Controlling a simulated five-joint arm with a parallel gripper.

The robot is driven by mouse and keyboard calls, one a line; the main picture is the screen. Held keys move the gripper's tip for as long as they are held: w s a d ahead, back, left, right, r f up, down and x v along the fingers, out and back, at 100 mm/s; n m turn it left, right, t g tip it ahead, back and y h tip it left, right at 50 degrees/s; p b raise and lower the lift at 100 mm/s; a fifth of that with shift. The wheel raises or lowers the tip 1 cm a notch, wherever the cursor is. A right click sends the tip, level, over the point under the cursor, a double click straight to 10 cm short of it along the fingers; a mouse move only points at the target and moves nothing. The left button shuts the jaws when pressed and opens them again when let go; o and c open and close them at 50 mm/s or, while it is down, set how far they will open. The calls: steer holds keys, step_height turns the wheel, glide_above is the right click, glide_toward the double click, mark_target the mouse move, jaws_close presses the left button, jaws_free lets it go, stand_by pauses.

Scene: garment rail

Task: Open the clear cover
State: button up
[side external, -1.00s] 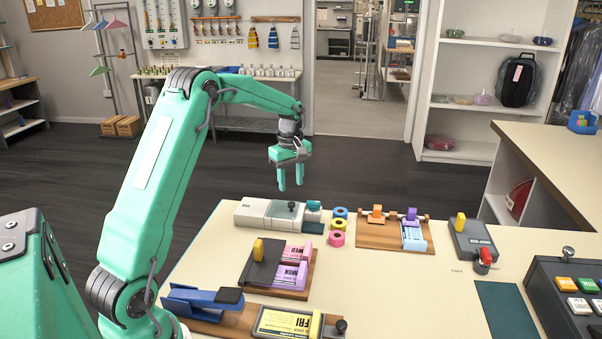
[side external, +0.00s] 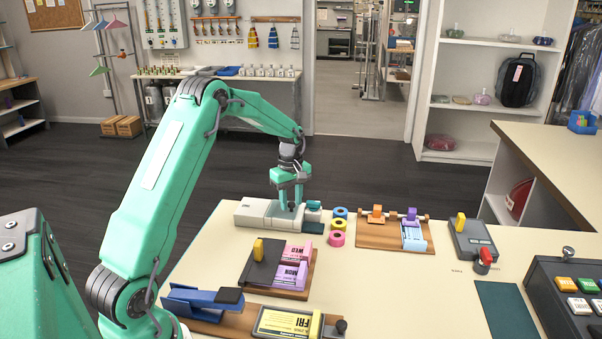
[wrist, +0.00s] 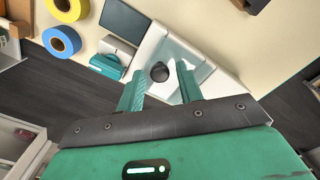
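The white and grey device (side external: 250,212) stands at the back left of the table. Its clear cover (wrist: 177,52) looks like a see-through pane with a round black knob (wrist: 159,71) on it. My gripper (side external: 291,207) is over the cover end of the device, pointing down. In the wrist view my gripper (wrist: 159,80) is open, with one green finger on each side of the knob. I cannot tell whether the fingers touch it. In the side view my fingers hide the knob and most of the cover.
A teal block (wrist: 107,67) adjoins the device. Yellow, blue and pink rolls (side external: 337,239) sit to its right, then a wooden rack with tags (side external: 384,236). A dark and pink card holder (side external: 280,264) lies in front. A black box with a red knob (side external: 473,240) is further right.

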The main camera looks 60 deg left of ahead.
jaws_close()
steer(key=s+a, duration=0.6)
steer(key=shift+s+a+r, duration=0.1)
steer(key=shift+s+a, duration=0.2)
steer(key=shift+o, duration=1.3)
jaws_free()
step_height(320, 180, up, 8)
steer(key=shift+d, duration=0.1)
